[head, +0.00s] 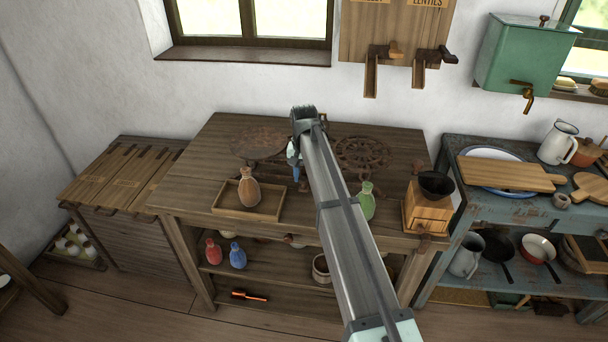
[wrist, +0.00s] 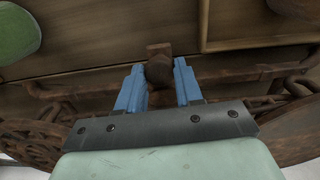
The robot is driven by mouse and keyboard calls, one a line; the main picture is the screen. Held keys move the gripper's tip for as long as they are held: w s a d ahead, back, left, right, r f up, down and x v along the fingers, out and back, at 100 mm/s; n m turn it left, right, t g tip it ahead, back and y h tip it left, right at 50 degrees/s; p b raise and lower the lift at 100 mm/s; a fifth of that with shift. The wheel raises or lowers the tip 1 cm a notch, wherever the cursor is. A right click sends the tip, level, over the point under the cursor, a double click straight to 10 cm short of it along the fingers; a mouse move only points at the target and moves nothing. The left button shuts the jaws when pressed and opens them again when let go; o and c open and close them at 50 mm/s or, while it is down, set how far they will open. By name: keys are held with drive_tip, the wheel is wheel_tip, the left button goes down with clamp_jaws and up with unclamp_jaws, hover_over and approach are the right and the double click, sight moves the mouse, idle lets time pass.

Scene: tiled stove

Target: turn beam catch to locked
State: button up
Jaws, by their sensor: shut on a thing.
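My gripper (head: 296,172) is in front of the rusty balance scale on the wooden table, between its plain round pan (head: 258,142) and its ornate pierced pan (head: 362,153). In the wrist view the blue fingers of my gripper (wrist: 160,88) are shut on a small dark brown knob, which I take to be the beam catch (wrist: 158,70). A rusty bar (wrist: 62,90) runs across behind the fingers, with chain links at both sides. My arm hides the middle of the scale in the head view. Whether the catch is locked cannot be told.
Left of the scale a tan bottle (head: 249,188) stands in a wooden tray (head: 225,206). A green bottle (head: 367,203) stands close right of my arm. A coffee grinder (head: 428,208) is at the table's right end. The table's back left corner is bare.

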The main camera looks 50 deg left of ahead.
sight(304, 178)
drive_tip(key=shift+n, duration=1.3)
drive_tip(key=o, duration=1)
drive_tip(key=shift+o, duration=0.2)
drive_tip(key=shift+r, duration=0.15)
wheel_tip(304, 178, up, 14)
drive_tip(key=shift+f, duration=0.2)
